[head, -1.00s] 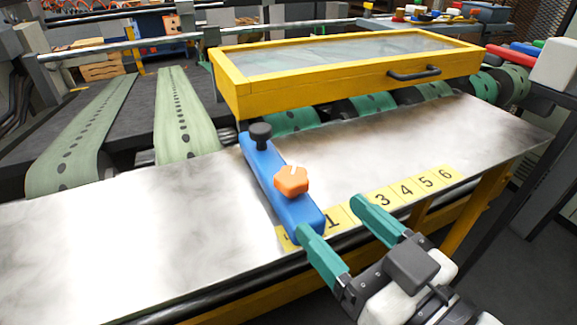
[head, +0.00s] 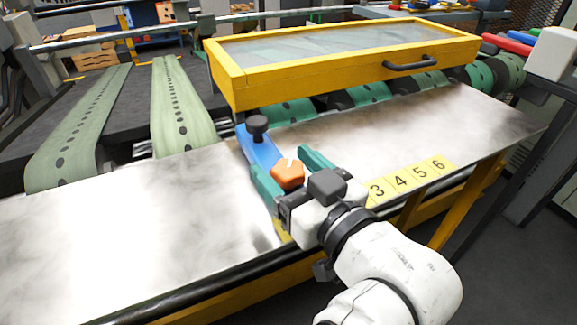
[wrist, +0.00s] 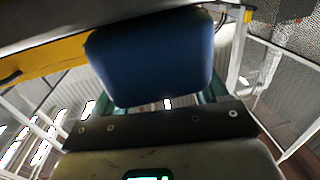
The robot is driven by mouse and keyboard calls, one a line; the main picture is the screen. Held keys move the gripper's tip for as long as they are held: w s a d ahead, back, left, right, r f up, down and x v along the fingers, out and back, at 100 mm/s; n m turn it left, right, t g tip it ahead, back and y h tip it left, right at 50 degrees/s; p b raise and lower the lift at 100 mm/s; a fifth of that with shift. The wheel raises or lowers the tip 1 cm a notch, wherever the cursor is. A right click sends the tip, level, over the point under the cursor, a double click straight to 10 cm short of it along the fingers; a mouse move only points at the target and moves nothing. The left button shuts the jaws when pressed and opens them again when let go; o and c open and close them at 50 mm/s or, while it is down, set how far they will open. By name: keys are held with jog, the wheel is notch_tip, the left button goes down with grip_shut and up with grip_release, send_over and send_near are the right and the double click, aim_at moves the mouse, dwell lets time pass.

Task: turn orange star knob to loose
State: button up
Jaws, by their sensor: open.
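The orange star knob (head: 288,174) sits on the blue bar (head: 262,150) on the metal table, with a pale mark on its top. My gripper (head: 292,176) is open, with one teal finger on each side of the knob in the head view. Whether the fingers touch the knob cannot be told. The near end of the blue bar is hidden by my gripper in the head view. In the wrist view a blue block-like end (wrist: 150,55), likely the bar's, fills the upper middle, and the knob is not seen.
A black knob (head: 257,126) stands at the bar's far end. A yellow framed cover (head: 230,82) with a black handle is behind it. Yellow number tiles (head: 420,174) lie along the table's front edge to the right. The metal plate (head: 110,220) at left is clear.

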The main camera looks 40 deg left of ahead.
jog(key=shift+c, duration=0.4)
jog(key=c, duration=0.9)
jog(key=shift+o, duration=0.2)
jog(key=shift+d+f+n+g+b, duration=0.1)
jog(key=shift+n+g+b, duration=0.3)
jog(key=shift+g+b, duration=0.2)
jog(key=n+g+b, duration=0.2)
jog(key=g+b, duration=0.1)
jog(key=g, duration=0.1)
jog(key=shift+w+f+n+y, duration=0.1)
jog(key=shift+n+y, duration=0.2)
jog(key=shift+n, duration=0.1)
jog(key=shift+n+g+h+b, duration=0.35)
jog(key=shift+n+g+b, duration=0.65)
jog(key=shift+g, duration=0.55)
jog(key=shift+n+g+h+b, duration=0.35)
jog(key=shift+n+g+b, duration=0.6)
jog(key=shift+g, duration=0.6)
jog(key=shift+r, duration=0.2)
jog(key=o, duration=0.9)
